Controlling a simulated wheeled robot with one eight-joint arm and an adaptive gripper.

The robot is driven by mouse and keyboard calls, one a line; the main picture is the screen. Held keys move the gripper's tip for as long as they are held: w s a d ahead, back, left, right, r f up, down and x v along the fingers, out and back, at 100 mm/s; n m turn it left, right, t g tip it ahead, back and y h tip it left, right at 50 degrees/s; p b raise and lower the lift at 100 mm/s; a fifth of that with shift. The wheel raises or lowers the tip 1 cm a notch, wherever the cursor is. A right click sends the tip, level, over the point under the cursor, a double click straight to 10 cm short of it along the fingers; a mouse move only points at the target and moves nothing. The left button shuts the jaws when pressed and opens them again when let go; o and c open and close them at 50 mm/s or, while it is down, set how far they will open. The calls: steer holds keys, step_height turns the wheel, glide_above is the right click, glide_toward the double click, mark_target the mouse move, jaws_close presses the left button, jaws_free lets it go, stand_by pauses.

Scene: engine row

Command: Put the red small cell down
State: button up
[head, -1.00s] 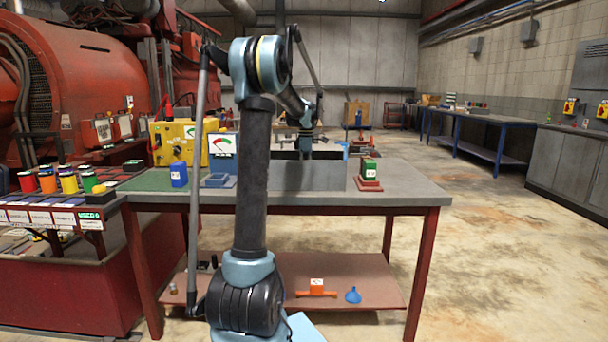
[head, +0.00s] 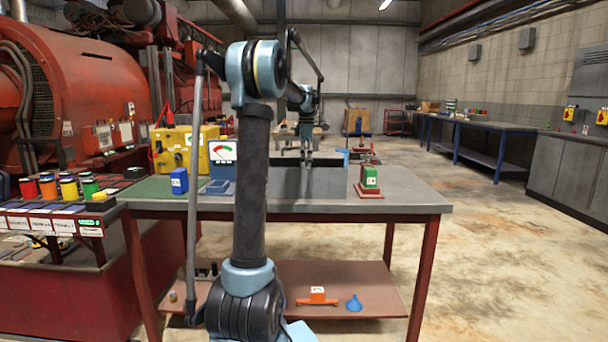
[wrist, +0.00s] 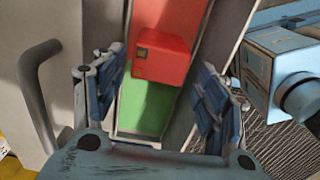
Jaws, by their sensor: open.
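The red small cell (wrist: 163,57) is a red block with a small dark label, seen in the wrist view. It sits between and beyond the fingers of my gripper (wrist: 163,88), which are spread apart, with gaps at its sides. Under it is a narrow trough with a red part (wrist: 165,14) and a green part (wrist: 145,108). I cannot tell whether the cell rests fully on the trough floor. In the head view my gripper (head: 306,158) is over the grey bin (head: 318,181) on the workbench; the bin wall hides the cell.
On the workbench (head: 410,195) a green cell (head: 370,176) stands on a red base at right. The floor at right is clear.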

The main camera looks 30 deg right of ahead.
steer(key=shift+r, duration=1.85)
steer(key=shift+a, duration=0.15)
steer(key=s+a+f+m, duration=0.2)
steer(key=s+a, duration=0.2)
steer(key=a, duration=0.5)
steer(key=s+a+f+m+t, duration=0.1)
steer(key=s+a, duration=0.2)
steer(key=a, duration=0.7)
steer(key=s+a+f+m, duration=0.2)
steer(key=s+a, duration=0.2)
steer(key=a, duration=0.5)
steer(key=s+a+f+m, duration=0.3)
steer(key=s+a+f, duration=0.5)
steer(key=s+f, duration=0.2)
steer(key=s+a+f+m+t, duration=0.1)
steer(key=s+a+f+m, duration=0.2)
steer(key=s+a+f, duration=0.5)
steer(key=s+f, duration=0.3)
steer(key=shift+f, duration=0.25)
steer(key=shift+a, duration=0.1)
